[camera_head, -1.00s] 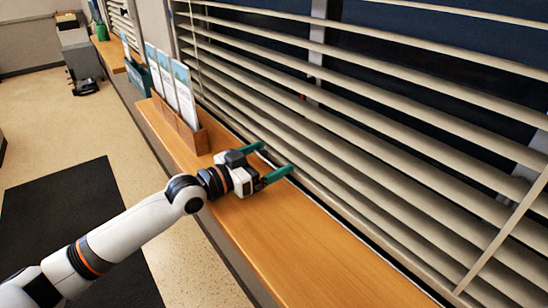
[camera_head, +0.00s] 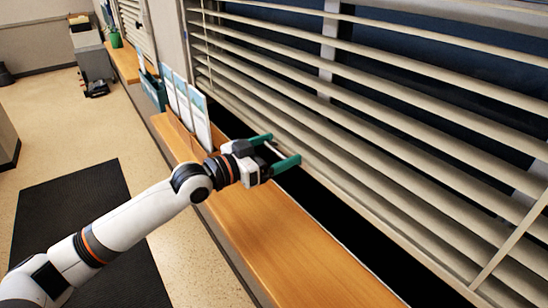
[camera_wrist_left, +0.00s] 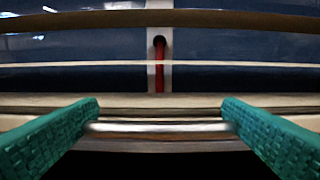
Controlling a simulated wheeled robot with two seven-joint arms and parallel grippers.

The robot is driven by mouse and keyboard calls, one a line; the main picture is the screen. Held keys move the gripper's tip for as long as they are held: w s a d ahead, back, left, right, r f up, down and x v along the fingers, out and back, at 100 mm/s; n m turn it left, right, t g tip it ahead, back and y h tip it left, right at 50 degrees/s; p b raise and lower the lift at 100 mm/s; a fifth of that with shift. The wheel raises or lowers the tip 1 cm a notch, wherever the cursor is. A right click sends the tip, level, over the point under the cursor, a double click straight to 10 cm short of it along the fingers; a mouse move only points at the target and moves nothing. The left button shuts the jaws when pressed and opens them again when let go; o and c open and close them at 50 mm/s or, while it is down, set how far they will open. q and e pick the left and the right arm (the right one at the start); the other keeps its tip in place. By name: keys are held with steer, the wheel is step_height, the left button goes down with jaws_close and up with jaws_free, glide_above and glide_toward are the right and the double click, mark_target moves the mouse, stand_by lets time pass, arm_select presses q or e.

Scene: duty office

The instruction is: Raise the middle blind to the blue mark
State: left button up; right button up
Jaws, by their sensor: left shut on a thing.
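A large blind with beige slats (camera_head: 370,120) fills the right of the head view; its bottom rail (camera_head: 345,190) is raised off the sill, with a dark gap below. The slats (camera_wrist_left: 240,22) also show in the left wrist view. My left gripper (camera_head: 282,149) is at the bottom rail. In the left wrist view its green fingers (camera_wrist_left: 160,118) are shut on a pale bar (camera_wrist_left: 160,127) at the rail's lower edge. No blue mark can be made out. My right gripper is out of view.
A wooden sill (camera_head: 270,235) runs below the blind. A brown holder with leaflets (camera_head: 198,118) stands on it beside my left arm. Another blind (camera_head: 133,22) is farther off. A red upright piece (camera_wrist_left: 160,65) shows behind the slats. The floor at left is open around a black mat (camera_head: 75,215).

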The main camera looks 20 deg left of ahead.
arm_select(q)
steer(key=p, duration=1)
glide_toward(300, 70)
steer(key=x, duration=0.4)
steer(key=shift+r, duration=0.15)
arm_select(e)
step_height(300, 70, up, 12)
arm_select(q)
steer(key=o, duration=1)
steer(key=shift+w+d, duration=0.1)
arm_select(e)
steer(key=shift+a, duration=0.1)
arm_select(q)
steer(key=b+v, duration=0.5)
steer(key=v, duration=0.7)
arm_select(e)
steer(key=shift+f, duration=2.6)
